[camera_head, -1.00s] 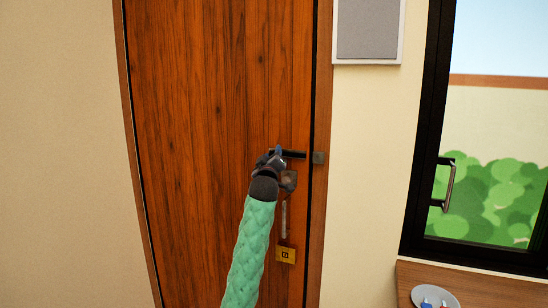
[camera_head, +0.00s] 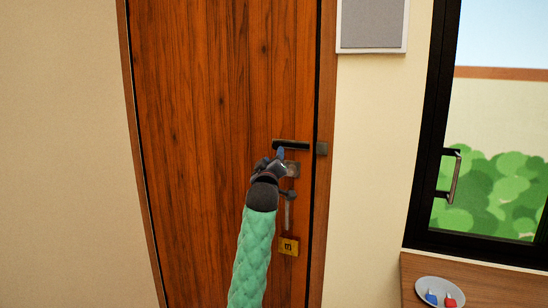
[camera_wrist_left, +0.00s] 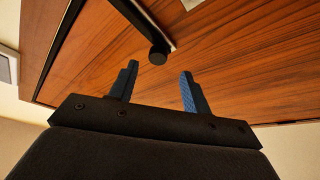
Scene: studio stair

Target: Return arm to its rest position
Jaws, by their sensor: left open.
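My left arm has a green quilted sleeve and reaches up toward a brown wooden door (camera_head: 210,110). My left gripper (camera_head: 277,158) is just below and left of the dark door handle (camera_head: 291,146). In the left wrist view its two blue-padded fingers (camera_wrist_left: 158,88) are spread apart with nothing between them. The handle (camera_wrist_left: 148,28) shows beyond the fingertips there, apart from them. The door looks shut in its frame. My right gripper is not in view.
A black-framed window (camera_head: 425,150) is at the right. A wooden surface (camera_head: 410,285) at the lower right bears a grey plate (camera_head: 428,283) with small red and blue items. Plain wall lies left.

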